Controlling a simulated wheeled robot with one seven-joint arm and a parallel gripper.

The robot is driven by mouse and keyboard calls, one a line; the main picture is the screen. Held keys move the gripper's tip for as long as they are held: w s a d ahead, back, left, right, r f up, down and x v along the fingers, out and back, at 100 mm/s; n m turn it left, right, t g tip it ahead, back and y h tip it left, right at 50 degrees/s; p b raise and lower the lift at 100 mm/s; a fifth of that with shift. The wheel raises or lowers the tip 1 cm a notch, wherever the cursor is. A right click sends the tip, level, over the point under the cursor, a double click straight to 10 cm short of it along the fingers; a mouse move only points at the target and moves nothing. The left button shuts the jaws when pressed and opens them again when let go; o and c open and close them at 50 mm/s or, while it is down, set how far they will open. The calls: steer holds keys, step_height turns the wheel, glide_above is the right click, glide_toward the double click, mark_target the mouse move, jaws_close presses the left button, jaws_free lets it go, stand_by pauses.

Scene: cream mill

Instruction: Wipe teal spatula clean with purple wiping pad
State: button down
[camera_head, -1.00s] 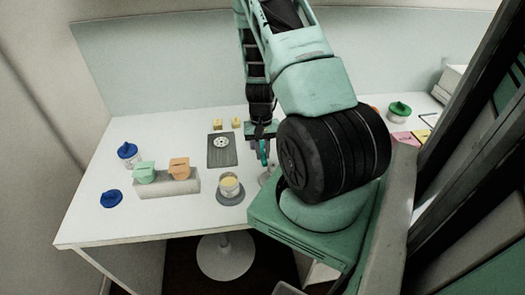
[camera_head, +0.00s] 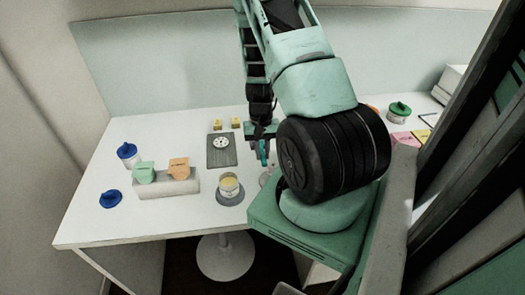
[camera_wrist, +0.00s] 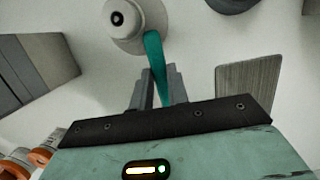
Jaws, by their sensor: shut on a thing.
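My gripper (camera_head: 262,148) is low over the table, right of the dark grey plate, partly hidden by my arm. In the wrist view my gripper (camera_wrist: 159,76) is shut on the teal spatula (camera_wrist: 155,58). The spatula is a narrow teal strip running up from between the fingers to the edge of a white round object with a dark hole (camera_wrist: 135,22). Whether it touches that object I cannot tell. I cannot make out a purple wiping pad for certain. A pink flat pad (camera_head: 404,138) lies at the right, partly hidden by my body.
A cream-filled cup (camera_head: 229,185) stands on a grey round base left of my gripper. A grey block (camera_head: 168,189) carries green and orange items. Blue-lidded (camera_head: 127,152) and green-lidded (camera_head: 399,108) containers stand farther out.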

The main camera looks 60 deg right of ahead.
mark_target(262, 153)
steer(key=shift+w+d, duration=0.3)
steer(key=shift+d, duration=0.2)
steer(key=shift+s+a, duration=0.1)
steer(key=shift+a, duration=0.05)
steer(key=shift+s+a, duration=0.35)
steer(key=shift+a, duration=0.1)
steer(key=shift+d, duration=0.1)
steer(key=shift+w+d, duration=0.45)
steer(key=shift+d, duration=0.05)
steer(key=shift+r, duration=0.15)
steer(key=shift+r+p, duration=2.15)
steer(key=shift+r, duration=0.8)
